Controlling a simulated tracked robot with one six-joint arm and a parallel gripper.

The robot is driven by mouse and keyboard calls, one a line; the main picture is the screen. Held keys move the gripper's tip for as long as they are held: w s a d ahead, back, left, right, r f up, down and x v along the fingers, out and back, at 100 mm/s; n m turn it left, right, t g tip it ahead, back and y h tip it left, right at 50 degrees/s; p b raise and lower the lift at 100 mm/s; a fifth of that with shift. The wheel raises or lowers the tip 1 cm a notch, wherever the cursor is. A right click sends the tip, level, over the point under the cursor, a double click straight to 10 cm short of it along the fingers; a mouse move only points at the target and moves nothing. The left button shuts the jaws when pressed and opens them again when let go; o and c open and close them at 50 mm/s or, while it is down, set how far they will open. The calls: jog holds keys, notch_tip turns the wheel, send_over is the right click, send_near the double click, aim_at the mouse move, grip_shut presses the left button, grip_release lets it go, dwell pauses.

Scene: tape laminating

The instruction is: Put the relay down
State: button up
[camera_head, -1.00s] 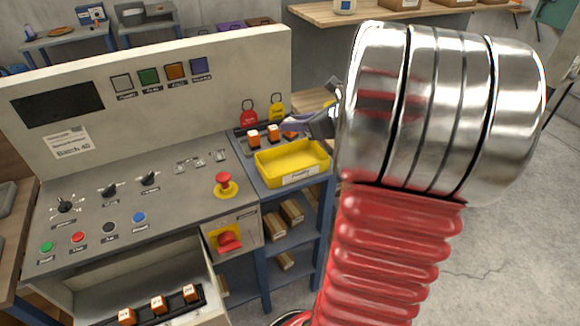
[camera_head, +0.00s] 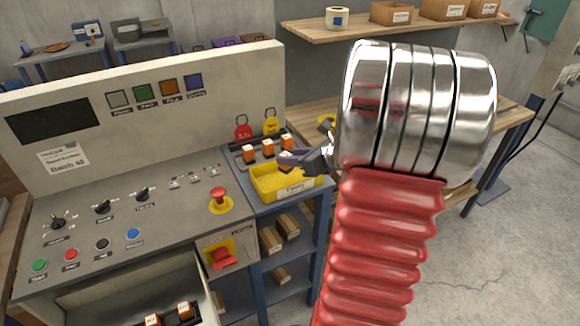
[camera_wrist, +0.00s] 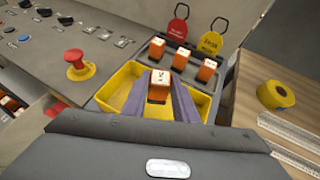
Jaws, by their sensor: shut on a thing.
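My gripper (camera_wrist: 164,108) is shut on an orange relay with a pale top (camera_wrist: 159,87), held between its two purple-grey fingers. The relay is over the yellow tray (camera_wrist: 121,83), inside its outline; I cannot tell if it touches the tray's bottom. In the head view my gripper (camera_head: 292,160) reaches in from the right over the yellow tray (camera_head: 290,193), on a side shelf right of the control panel. The held relay is partly covered by the fingers there.
Several orange relays (camera_wrist: 181,60) stand in a dark rail just behind the tray, below red and yellow tags (camera_head: 270,123). A red emergency button (camera_head: 219,198) is left of the tray. A yellow tape roll (camera_wrist: 275,95) lies on the wooden bench at right.

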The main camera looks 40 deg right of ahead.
aim_at(290, 169)
jog(key=shift+f, duration=1.6)
jog(key=shift+f, duration=0.55)
jog(key=o, duration=1.1)
jog(key=shift+r, duration=0.1)
jog(key=shift+r, duration=0.6)
jog(key=v, duration=1.2)
jog(key=shift+f, duration=0.15)
